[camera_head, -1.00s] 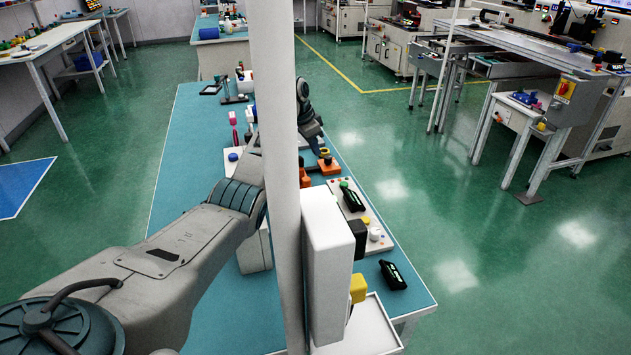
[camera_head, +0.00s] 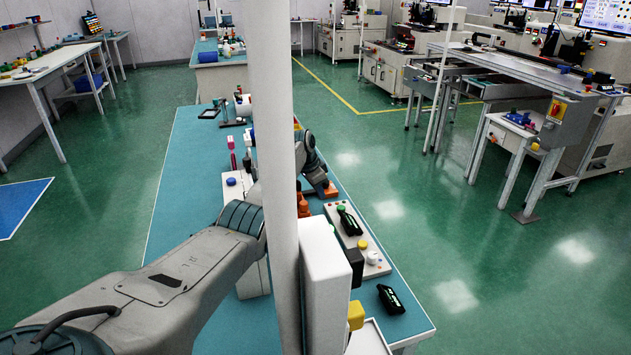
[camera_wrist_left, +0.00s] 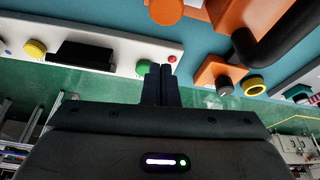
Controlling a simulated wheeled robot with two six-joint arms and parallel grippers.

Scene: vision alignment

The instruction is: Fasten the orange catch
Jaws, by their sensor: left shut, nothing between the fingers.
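Several orange parts lie at the top of the left wrist view. One is a large orange piece (camera_wrist_left: 238,14) with a thick black bar across it. A round orange end (camera_wrist_left: 166,10) shows at the top edge. I cannot tell which of them is the catch. In the head view, orange parts (camera_head: 331,191) sit beside my left gripper (camera_head: 319,180), partly hidden by it and the post. My left gripper's fingers (camera_wrist_left: 161,84) are shut and empty, near a green button. My right gripper is not in view.
A white panel (camera_head: 372,268) with buttons and a black device lies on the teal bench (camera_head: 185,215). A white post (camera_head: 273,120) hides part of my left arm. A black device (camera_head: 391,299) lies near the bench's front right.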

